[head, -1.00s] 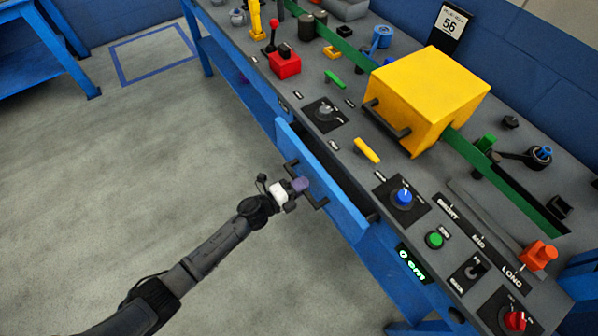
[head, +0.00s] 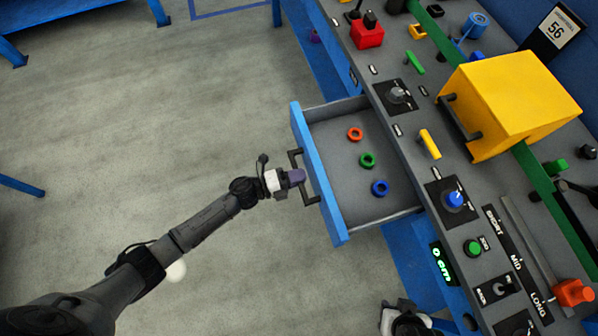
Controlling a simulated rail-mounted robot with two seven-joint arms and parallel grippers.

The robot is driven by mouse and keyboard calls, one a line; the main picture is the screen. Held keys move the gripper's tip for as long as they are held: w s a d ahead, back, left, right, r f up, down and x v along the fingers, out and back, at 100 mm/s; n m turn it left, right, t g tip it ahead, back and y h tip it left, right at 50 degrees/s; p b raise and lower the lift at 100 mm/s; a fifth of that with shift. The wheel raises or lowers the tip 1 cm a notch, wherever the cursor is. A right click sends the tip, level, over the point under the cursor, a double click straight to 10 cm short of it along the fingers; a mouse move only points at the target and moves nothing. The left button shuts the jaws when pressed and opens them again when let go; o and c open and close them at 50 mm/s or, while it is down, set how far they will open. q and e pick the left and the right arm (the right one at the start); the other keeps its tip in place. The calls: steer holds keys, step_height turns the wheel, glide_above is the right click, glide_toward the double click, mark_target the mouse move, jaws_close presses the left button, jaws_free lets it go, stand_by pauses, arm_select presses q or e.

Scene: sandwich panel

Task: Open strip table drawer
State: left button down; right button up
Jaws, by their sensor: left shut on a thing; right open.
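The blue-fronted strip table drawer (head: 341,214) is pulled well out from the table. Its grey tray is visible, with a red ring (head: 355,134), a green ring (head: 367,160) and a blue ring (head: 380,188) lying in a row inside. A dark bar handle (head: 312,196) is on the drawer front. My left gripper (head: 298,177) is shut on the handle's middle, its fingers partly covering it. My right gripper (head: 402,316) shows only in part at the bottom edge, below the drawer and apart from it; it is open.
The table top carries a yellow box (head: 515,100) over a green strip, a blue knob (head: 455,200), a green button (head: 473,247) and an orange slider (head: 573,292). A green display (head: 443,264) is on the front edge. The floor left of the drawer is clear.

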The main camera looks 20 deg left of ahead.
stand_by(0.3)
arm_select(q)
steer(key=c, duration=1.1)
jaws_free()
steer(key=shift+a, duration=0.1)
steer(key=p+v, duration=0.1)
steer(key=v, duration=1.2)
steer(key=shift+s+a, duration=0.25)
steer(key=shift+a, duration=0.05)
